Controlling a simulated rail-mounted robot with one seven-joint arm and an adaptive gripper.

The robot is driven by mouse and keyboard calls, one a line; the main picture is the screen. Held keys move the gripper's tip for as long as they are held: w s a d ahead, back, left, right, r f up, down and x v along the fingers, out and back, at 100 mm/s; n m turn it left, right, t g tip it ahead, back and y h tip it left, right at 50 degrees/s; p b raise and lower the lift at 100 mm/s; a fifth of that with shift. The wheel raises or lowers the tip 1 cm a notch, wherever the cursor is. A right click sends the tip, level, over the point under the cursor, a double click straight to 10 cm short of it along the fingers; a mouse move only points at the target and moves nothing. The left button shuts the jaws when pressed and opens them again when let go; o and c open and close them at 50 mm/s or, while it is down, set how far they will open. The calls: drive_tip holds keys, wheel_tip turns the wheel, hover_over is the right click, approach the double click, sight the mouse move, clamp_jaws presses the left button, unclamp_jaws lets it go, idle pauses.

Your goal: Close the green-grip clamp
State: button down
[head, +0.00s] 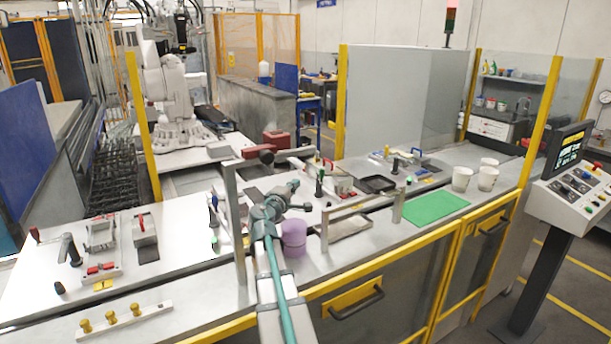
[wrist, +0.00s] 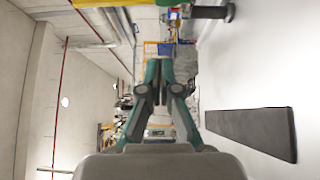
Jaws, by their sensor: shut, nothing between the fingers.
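My gripper (head: 302,198) is shut and empty in the head view, raised above the middle of the bench. Its two dark fingers, with green links, meet at the tips in the wrist view (wrist: 163,66). An upright clamp handle with a dark green grip (head: 320,183) stands just right of my gripper, apart from it as far as I can tell. The clamp's base and jaw are small and partly hidden.
A grey metal frame (head: 236,220) rises left of my gripper, and a lower one (head: 365,203) stands right. A purple cylinder (head: 294,236) is close by my arm. A green mat (head: 436,207) and white cups (head: 462,179) lie right. Other fixtures stand left.

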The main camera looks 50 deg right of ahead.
drive_tip(key=d+p, duration=0.5)
drive_tip(key=d, duration=0.6)
drive_tip(key=shift+w+f+p, duration=0.35)
drive_tip(key=shift+w+f, duration=0.05)
drive_tip(key=shift+f, duration=0.05)
drive_tip(key=shift+s+d+f, duration=0.1)
drive_tip(key=shift+d, duration=0.05)
drive_tip(key=shift+s+d+b, duration=0.65)
drive_tip(key=shift+s+b, duration=0.2)
drive_tip(key=shift+b, duration=0.75)
drive_tip(key=shift+s+d+b, duration=0.6)
drive_tip(key=shift+s+b, duration=0.25)
drive_tip(key=shift+b, duration=0.75)
